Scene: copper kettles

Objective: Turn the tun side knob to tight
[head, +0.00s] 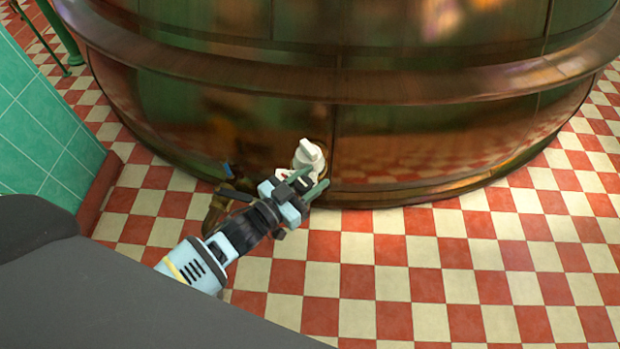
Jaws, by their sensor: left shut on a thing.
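The tun (430,145) is a large, round copper vessel that fills the upper part of the head view. Its side knob (309,155) is white and sits low on the copper wall, just left of a vertical seam. A white patch with a red mark shows beside the knob at its lower left. My left gripper (316,181) reaches up from the lower left, its greenish fingers at the knob's lower side. It is shut on the knob, though the exact contact is partly hidden by the gripper. My right gripper is out of view.
A brass tap (216,207) with a blue handle stands out from the tun just left of my left gripper. A green tiled wall (40,140) is at the left. The red and cream checkered floor (430,270) is clear at the front and right.

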